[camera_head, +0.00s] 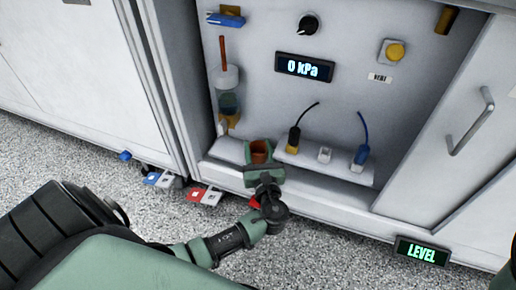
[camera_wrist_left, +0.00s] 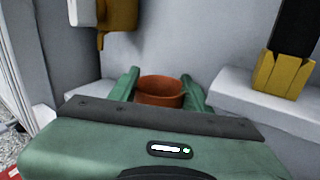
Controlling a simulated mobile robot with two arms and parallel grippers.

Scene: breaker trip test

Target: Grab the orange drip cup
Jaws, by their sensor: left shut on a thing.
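The orange drip cup (camera_head: 260,150) is a small open-topped cup at the left end of the cabinet's low shelf. It also shows in the left wrist view (camera_wrist_left: 160,90), upright between the two green fingers. My left gripper (camera_head: 259,153) is shut on the cup, with one finger on each side of it. The palm hides the cup's lower part in the wrist view, so I cannot tell whether its base touches the shelf. My right gripper is not seen.
A black plug with a yellow base (camera_head: 293,140) and a blue plug (camera_head: 361,153) stand right of the cup on the white shelf (camera_head: 330,168). A clear vessel (camera_head: 228,98) hangs at the left wall. Red and blue tags lie on the floor. A handled door (camera_head: 468,125) is at right.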

